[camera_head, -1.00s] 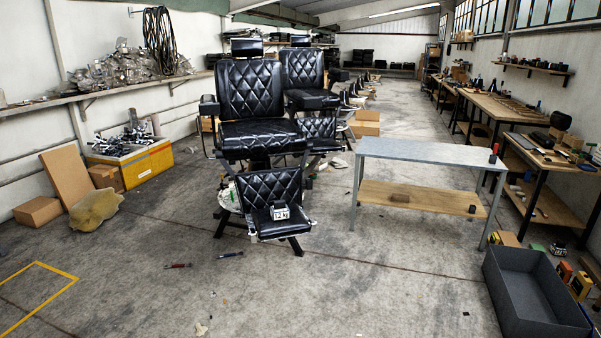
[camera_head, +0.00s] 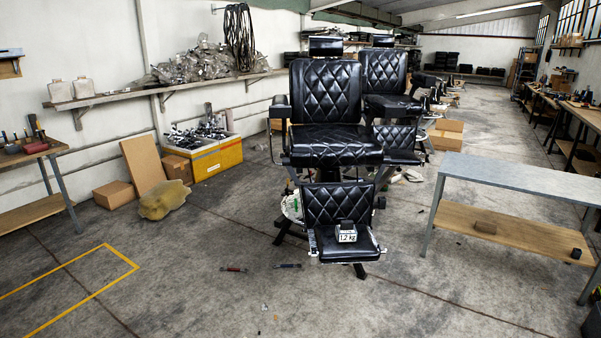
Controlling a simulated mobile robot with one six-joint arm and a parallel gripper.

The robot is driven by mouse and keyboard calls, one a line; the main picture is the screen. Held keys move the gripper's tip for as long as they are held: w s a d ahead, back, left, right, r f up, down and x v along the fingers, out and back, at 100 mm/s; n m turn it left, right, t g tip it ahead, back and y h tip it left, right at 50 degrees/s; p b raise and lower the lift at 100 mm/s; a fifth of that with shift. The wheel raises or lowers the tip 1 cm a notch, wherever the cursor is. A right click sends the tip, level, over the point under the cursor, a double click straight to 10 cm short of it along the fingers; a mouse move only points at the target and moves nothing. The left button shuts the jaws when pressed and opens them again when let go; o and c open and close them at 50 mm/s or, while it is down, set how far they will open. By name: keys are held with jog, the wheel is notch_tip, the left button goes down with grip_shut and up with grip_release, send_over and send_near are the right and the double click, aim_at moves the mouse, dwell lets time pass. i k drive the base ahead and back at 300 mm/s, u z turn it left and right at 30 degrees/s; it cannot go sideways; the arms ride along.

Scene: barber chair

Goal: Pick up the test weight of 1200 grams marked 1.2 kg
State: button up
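The test weight (camera_head: 346,232) is a small block with a white label reading 1.2 kg. It sits on the black padded footrest (camera_head: 338,250) at the front of the nearer barber chair (camera_head: 328,110), close to the middle of the picture. The label faces me and the weight looks upright. Nothing covers it from this side. My gripper is not in view.
A metal-topped table (camera_head: 520,178) with a wooden lower shelf stands right of the chair. Two small tools (camera_head: 287,266) lie on the floor before the chair. A yellow crate (camera_head: 215,155) and cardboard boxes (camera_head: 115,195) are at left. The concrete floor in front is mostly clear.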

aim_at(347, 232)
jog(key=u, duration=0.5)
jog(key=i, duration=0.8)
jog(key=u, duration=0.55)
jog(key=i, duration=0.55)
jog(key=u, duration=0.2)
